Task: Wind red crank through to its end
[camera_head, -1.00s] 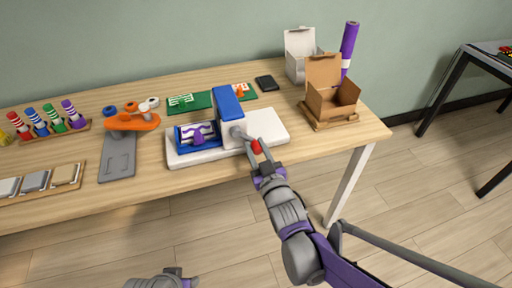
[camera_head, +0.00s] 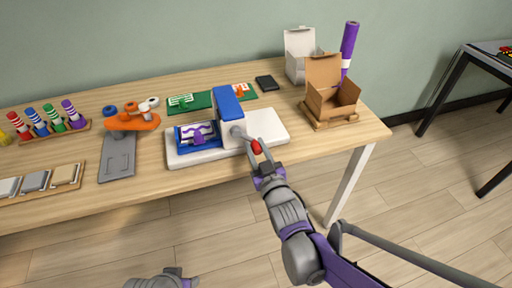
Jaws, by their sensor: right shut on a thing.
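The red crank knob (camera_head: 257,147) sits at the end of a grey crank arm (camera_head: 240,133) on the front right side of a press with a white base (camera_head: 268,124) and a blue top (camera_head: 228,102). My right gripper (camera_head: 259,153) is shut on the red knob at the table's front edge. A blue tray (camera_head: 184,141) with a purple and white piece lies at the left of the press. My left gripper (camera_head: 172,272) shows only in part at the bottom edge, low in front of the table; its jaws cannot be made out.
A green mat (camera_head: 192,101) lies behind the press.

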